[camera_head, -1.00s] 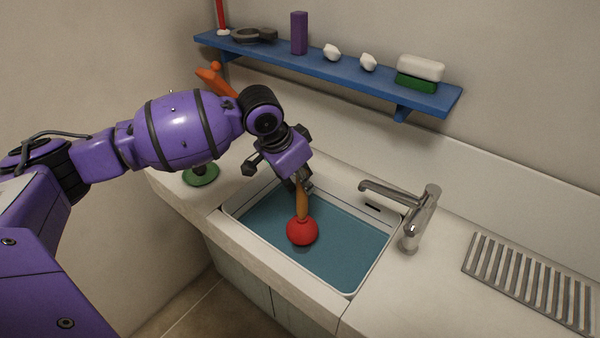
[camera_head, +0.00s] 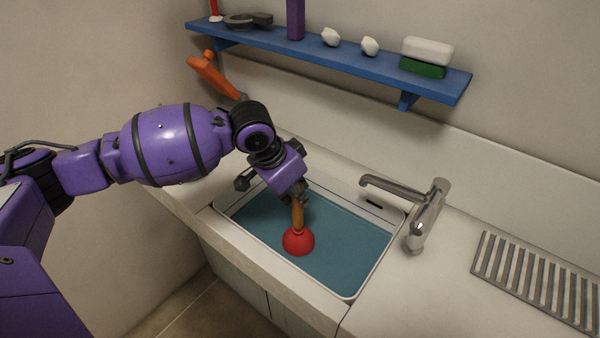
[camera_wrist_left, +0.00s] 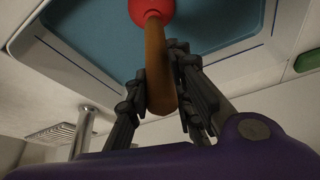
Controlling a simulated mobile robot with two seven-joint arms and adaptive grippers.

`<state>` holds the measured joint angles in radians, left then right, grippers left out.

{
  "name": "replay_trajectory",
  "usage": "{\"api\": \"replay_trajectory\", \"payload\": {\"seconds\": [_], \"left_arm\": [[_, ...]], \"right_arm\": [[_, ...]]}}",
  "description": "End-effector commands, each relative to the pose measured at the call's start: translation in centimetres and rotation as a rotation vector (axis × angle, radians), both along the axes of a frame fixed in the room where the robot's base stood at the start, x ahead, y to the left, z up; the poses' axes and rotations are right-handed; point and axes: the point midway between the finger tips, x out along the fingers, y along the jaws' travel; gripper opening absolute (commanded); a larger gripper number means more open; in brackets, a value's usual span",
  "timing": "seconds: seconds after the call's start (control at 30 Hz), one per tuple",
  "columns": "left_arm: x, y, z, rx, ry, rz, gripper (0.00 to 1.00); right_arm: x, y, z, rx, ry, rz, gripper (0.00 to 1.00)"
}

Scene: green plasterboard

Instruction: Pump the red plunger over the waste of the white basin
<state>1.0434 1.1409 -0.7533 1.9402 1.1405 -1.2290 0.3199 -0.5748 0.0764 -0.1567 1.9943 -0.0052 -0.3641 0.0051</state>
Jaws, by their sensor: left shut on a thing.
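The red plunger (camera_head: 298,242) has a round red cup and a wooden handle (camera_head: 298,214). It is upright, cup down, over the middle-left of the white basin (camera_head: 352,296), which holds blue-tinted water (camera_head: 345,245). My left gripper (camera_head: 299,194) is shut on the top of the handle. In the left wrist view the gripper fingers (camera_wrist_left: 160,90) flank the wooden handle (camera_wrist_left: 155,55), with the red cup (camera_wrist_left: 152,10) beyond. The waste is not visible. I cannot tell whether the cup touches the water. My right gripper is not in view.
A chrome faucet (camera_head: 425,215) stands at the basin's right, its spout reaching over the back edge. A metal drain rack (camera_head: 535,280) lies on the counter at right. A blue shelf (camera_head: 340,68) with several items hangs on the wall behind. An orange object (camera_head: 213,75) is behind my arm.

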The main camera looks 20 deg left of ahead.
Motion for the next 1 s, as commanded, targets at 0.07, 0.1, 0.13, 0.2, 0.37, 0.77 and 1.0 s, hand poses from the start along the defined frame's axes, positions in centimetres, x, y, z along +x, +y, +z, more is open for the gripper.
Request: {"api": "replay_trajectory", "payload": {"seconds": [0.07,0.1,0.13,0.2,0.37,0.77,1.0], "left_arm": [[0.07,-0.02,0.22,-0.001,-0.003,-0.001,0.0],[0.07,-0.02,0.22,-0.001,-0.003,-0.001,0.0],[0.07,-0.02,0.22,-0.001,-0.003,-0.001,0.0],[0.07,-0.01,0.21,-0.001,-0.003,-0.001,0.0],[0.06,-0.01,0.18,0.0,-0.002,0.0,0.0],[0.04,-0.01,-0.09,0.0,-0.001,0.0,0.0],[0.05,0.0,-0.41,-0.001,-0.001,0.0,0.0]], "right_arm": [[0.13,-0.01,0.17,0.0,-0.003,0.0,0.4],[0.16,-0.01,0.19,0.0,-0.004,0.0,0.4],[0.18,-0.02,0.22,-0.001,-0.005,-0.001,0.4],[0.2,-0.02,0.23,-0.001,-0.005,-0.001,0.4],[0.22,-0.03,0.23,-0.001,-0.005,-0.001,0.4],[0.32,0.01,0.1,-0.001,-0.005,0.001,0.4],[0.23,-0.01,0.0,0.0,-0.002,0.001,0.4]]}}
